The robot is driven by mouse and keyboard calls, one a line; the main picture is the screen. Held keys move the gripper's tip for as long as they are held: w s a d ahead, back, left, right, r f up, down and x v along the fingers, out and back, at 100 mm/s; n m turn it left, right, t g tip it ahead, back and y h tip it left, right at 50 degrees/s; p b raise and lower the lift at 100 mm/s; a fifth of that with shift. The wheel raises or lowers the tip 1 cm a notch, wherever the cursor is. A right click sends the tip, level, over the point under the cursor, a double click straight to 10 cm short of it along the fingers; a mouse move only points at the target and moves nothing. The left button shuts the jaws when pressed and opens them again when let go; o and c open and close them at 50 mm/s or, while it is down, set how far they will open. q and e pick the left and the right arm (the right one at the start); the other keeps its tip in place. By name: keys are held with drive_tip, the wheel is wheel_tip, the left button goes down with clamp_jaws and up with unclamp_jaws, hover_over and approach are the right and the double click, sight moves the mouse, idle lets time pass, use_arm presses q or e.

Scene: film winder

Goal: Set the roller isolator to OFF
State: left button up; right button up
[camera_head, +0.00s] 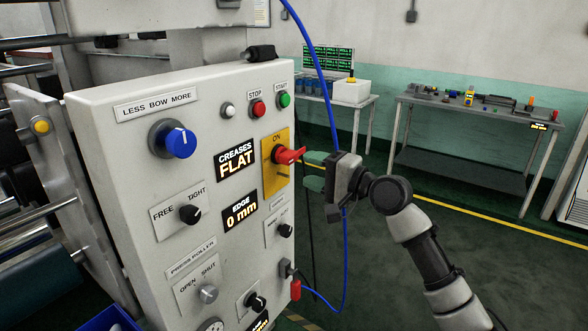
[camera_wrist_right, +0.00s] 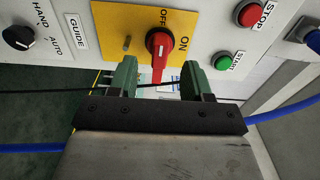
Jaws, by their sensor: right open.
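The roller isolator is a red rotary handle (camera_head: 288,155) on a yellow plate (camera_head: 270,181) at the right edge of the grey control panel. ON is printed at the plate's top in the head view. In the wrist view, the red handle (camera_wrist_right: 159,45) shows with ON to its right and OFF above it on the yellow plate (camera_wrist_right: 118,20). The handle's lever points down there, between my green fingers. My right gripper (camera_head: 314,170) is open just right of the handle; in the wrist view its fingers (camera_wrist_right: 158,76) stand on both sides of the lever, apart from it. My left gripper is not in view.
The panel carries STOP (camera_head: 258,109) and START (camera_head: 284,100) buttons above the isolator and a GUIDE knob (camera_head: 286,230) below. A blue cable (camera_head: 337,130) hangs past my right gripper. Workbenches (camera_head: 450,105) stand behind; open floor lies to the right.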

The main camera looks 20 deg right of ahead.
drive_tip(key=shift+v, duration=1.7)
